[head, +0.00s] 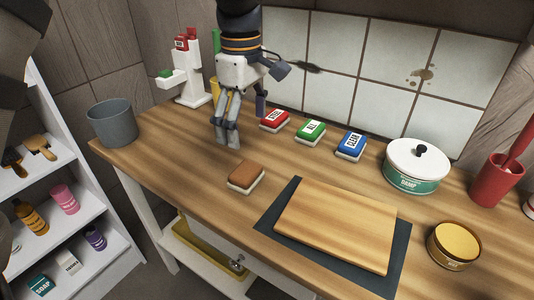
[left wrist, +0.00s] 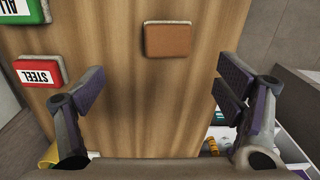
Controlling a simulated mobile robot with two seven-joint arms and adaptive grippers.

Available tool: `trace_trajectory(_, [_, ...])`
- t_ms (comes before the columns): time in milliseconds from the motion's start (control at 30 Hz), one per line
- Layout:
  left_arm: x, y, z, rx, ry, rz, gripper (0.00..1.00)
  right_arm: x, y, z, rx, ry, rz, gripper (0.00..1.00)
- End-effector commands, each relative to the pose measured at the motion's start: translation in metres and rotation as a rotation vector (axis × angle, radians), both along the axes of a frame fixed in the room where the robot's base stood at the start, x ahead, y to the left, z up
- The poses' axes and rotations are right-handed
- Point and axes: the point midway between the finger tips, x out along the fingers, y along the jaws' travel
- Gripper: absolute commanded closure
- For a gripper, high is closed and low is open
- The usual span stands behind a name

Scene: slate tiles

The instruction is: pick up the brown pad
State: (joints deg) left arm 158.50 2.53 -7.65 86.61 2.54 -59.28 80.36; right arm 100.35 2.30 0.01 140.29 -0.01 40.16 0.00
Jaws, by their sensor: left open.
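The brown pad (head: 246,174) lies flat on the wooden workbench, brown on top with a pale underside. In the left wrist view the brown pad (left wrist: 168,40) shows at the upper middle, beyond the fingertips. My left gripper (head: 229,135) is above the bench, behind and a little left of the pad in the head view, and apart from it. In the left wrist view its two fingers (left wrist: 165,88) are spread wide with nothing between them. My right gripper is not in view.
Red (head: 275,120), green (head: 311,131) and blue (head: 350,145) labelled pads lie behind. A wooden board on a dark mat (head: 278,204) is to the right. The wood around the brown pad is clear.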

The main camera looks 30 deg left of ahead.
Motion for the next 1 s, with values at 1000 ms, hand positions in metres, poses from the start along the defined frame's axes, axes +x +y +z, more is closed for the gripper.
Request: trace_trajectory(1000, [0.0, -0.001, -0.118, 0.0, 0.0, -0.001, 0.41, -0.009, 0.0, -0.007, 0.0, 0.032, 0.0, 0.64])
